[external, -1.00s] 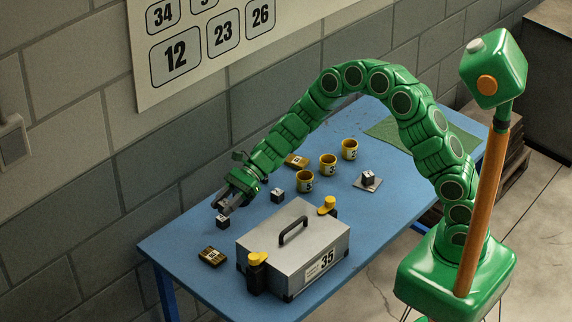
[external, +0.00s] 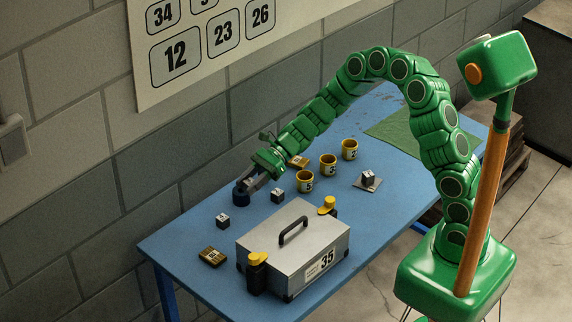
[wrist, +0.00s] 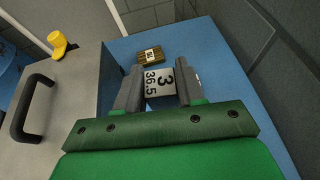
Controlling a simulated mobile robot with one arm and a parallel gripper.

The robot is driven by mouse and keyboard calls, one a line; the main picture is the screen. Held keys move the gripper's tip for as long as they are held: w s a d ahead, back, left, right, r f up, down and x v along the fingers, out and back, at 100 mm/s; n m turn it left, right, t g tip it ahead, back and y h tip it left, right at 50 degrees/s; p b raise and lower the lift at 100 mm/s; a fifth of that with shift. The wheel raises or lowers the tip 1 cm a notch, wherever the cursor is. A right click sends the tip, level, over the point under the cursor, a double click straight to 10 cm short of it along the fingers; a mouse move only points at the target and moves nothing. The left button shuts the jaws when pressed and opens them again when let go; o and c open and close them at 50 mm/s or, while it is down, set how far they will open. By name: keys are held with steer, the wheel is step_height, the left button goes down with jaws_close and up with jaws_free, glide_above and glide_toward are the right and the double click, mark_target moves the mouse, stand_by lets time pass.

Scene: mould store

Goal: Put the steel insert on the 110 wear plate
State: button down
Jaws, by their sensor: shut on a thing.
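My gripper (external: 247,187) hangs over the far left part of the blue table. In the wrist view its fingers (wrist: 158,84) are closed on a small pale grey piece (wrist: 153,82) marked 3 and 36.5. A brass-coloured plate (external: 212,257) with a small label lies at the near left. It also shows beyond the fingers in the wrist view (wrist: 151,58). A similar plate (external: 298,162) lies farther back. I cannot read either label surely.
Small dark blocks with pale tops (external: 223,220) (external: 277,196) stand near the gripper. Another block (external: 369,177) sits on a grey plate (external: 376,188). Yellow cups (external: 328,165) stand mid-table. A grey case marked 35 (external: 292,251) with a black handle fills the front. The wall is close behind.

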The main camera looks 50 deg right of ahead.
steer(key=s+d+r+m+t, duration=0.1)
steer(key=s+d+m+t, duration=0.1)
steer(key=d, duration=1.3)
steer(key=s+d+r+m+t, duration=0.1)
steer(key=s+d+t, duration=0.1)
steer(key=d, duration=1.4)
steer(key=h, duration=0.1)
glide_above(296, 160)
steer(key=s, duration=0.2)
step_height(296, 160, down, 8)
steer(key=shift+w+f, duration=0.15)
steer(key=shift+f, duration=0.05)
steer(key=shift+w+f, duration=0.85)
steer(key=shift+f, duration=1.65)
steer(key=shift+f, duration=0.15)
steer(key=c, duration=0.7)
jaws_free()
